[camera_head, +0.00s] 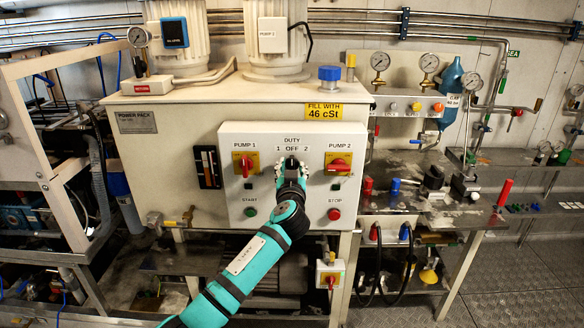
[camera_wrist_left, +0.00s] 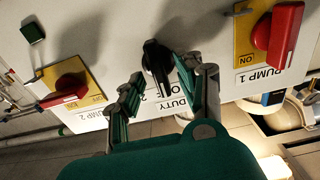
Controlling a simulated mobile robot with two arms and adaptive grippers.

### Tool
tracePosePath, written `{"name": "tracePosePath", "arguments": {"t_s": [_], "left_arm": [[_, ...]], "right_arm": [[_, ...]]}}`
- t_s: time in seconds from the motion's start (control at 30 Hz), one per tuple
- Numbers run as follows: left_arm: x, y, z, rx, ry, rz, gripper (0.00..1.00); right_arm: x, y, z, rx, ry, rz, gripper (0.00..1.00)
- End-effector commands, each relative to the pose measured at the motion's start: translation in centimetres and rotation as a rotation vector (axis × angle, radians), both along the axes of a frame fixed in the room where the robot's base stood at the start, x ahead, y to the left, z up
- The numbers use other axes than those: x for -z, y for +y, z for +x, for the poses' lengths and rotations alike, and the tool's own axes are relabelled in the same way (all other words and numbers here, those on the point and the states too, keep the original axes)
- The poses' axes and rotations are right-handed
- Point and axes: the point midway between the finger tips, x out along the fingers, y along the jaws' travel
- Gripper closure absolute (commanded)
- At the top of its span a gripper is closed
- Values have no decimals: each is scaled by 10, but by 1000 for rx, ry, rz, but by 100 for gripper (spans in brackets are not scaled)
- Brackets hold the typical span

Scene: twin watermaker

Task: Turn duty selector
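The duty selector is a black knob (camera_wrist_left: 156,62) on the white control panel (camera_head: 232,138), under the DUTY label with 1, OFF and 2. In the left wrist view its handle points roughly towards the OFF mark. My left gripper (camera_head: 291,172) is in front of the knob and hides most of it in the head view. In the left wrist view the gripper's fingers (camera_wrist_left: 160,72) stand apart on either side of the knob, with a gap visible on at least one side. Contact cannot be told for the nearer finger. My right gripper is not in view.
The red PUMP 1 switch (camera_head: 245,165) and PUMP 2 switch (camera_head: 338,166) flank the knob closely. A green start button (camera_head: 250,211) and red stop button (camera_head: 334,214) sit below. A workbench (camera_head: 455,215) with tools stands at right; floor is free beyond it.

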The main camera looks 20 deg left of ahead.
Motion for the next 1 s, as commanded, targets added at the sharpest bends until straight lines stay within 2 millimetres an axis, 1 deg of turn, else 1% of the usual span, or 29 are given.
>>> {"name": "tracePosePath", "arguments": {"t_s": [0.27, 0.5, 0.53, 0.57, 0.83, 1.0], "left_arm": [[0, 0, 1, 0, 0, 0, 63], [0, 0, 1, 0, 0, 0, 95], [0, 0, 1, 0, 0, 0, 99], [0, 0, 1, 0, 0, 0, 100], [1, 0, 1, 0, -2, -7, 100], [4, 0, 1, 1, -15, -51, 100]], "right_arm": [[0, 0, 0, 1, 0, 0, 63], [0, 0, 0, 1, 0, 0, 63], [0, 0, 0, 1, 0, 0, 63], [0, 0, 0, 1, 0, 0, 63], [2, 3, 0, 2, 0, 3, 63], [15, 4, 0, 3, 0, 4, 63]]}}
